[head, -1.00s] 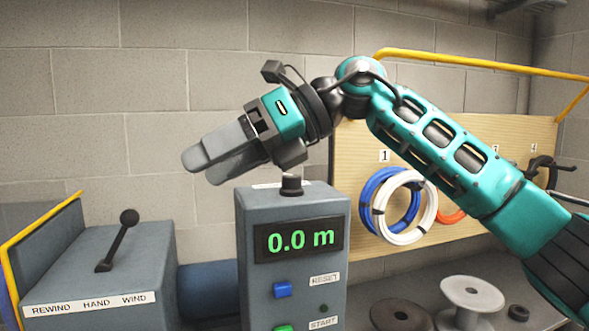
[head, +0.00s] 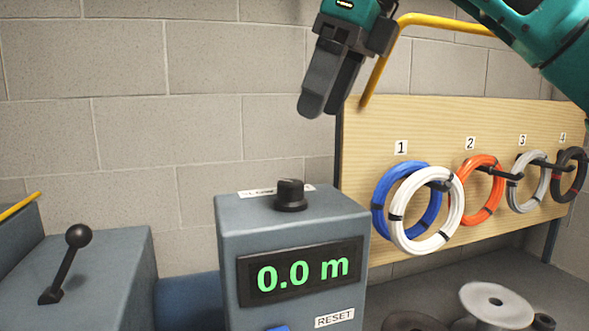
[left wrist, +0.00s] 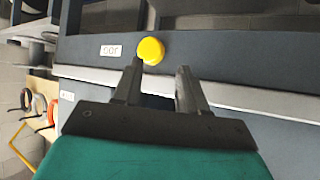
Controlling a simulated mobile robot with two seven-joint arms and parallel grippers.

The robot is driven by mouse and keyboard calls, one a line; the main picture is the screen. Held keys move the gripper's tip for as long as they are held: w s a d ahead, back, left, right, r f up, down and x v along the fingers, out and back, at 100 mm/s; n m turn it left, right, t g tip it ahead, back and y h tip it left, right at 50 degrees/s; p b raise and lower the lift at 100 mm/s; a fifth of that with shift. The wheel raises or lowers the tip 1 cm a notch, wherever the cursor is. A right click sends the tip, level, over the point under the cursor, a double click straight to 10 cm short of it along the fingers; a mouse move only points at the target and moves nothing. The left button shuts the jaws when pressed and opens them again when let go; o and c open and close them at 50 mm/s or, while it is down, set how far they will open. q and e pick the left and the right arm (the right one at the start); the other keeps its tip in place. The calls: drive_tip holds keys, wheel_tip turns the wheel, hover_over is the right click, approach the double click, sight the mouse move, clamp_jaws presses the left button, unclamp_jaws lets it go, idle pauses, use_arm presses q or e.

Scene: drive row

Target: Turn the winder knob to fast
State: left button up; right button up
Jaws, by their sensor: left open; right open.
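The winder knob (head: 290,195) is a small black knob on top of the grey control box (head: 228,262) in the head view. A white label (head: 262,192) behind it is partly hidden by the knob; I can read only part of a word, like "SLOW". The box's display (head: 300,271) reads 0.0 m. My right gripper (head: 315,108) is above the box, slightly right of the knob and well clear of it, fingers pointing down, holding nothing. My left gripper (left wrist: 160,75) shows only in the left wrist view, open and empty, near a yellow button (left wrist: 151,51) on a dark panel.
A grey box with a black lever (head: 66,265) stands at the left. A wooden board (head: 380,115) with coils on numbered pegs, including a white coil (head: 398,233), is at the right. A pale spool (head: 497,304) stands below it. A yellow rail (head: 440,22) runs above the board.

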sight(291, 182)
drive_tip(key=x, duration=0.9)
drive_tip(key=shift+a+f, duration=0.1)
drive_tip(key=shift+f, duration=0.25)
drive_tip(key=shift+w+a+f, duration=0.1)
drive_tip(key=shift+a+f, duration=0.1)
drive_tip(key=shift+f, duration=0.4)
drive_tip(key=shift+c, duration=0.3)
drive_tip(key=c, duration=0.6)
use_arm(q)
drive_tip(key=shift+s+f, duration=0.1)
drive_tip(key=shift+s, duration=0.05)
use_arm(e)
drive_tip(key=c, duration=0.4)
